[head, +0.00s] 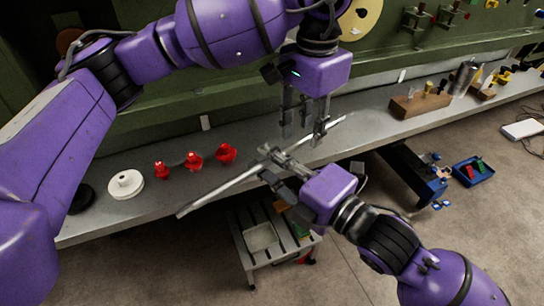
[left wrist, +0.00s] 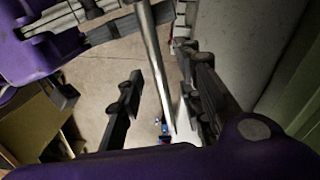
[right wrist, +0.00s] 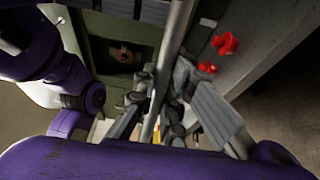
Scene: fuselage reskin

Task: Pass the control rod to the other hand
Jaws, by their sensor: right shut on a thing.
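The control rod is a long thin silver-grey bar (head: 222,189), held slantwise above the front of the bench. My right gripper (head: 271,164) is shut on it near its middle. The right wrist view shows the rod (right wrist: 173,45) running between the closed fingers (right wrist: 160,92). My left gripper (head: 303,138) reaches down from above, by the part of the rod right of my right gripper. Its fingers are apart. In the left wrist view the rod (left wrist: 153,60) passes between the open left fingers, with a gap on both sides. I cannot tell how deep it sits there.
The grey bench (head: 135,212) carries a white disc (head: 124,184), red knobs (head: 194,161) and a wooden block (head: 420,104) with tools. A small cart (head: 262,238) stands below. A blue tray (head: 472,171) lies on the floor at right. A green wall backs the bench.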

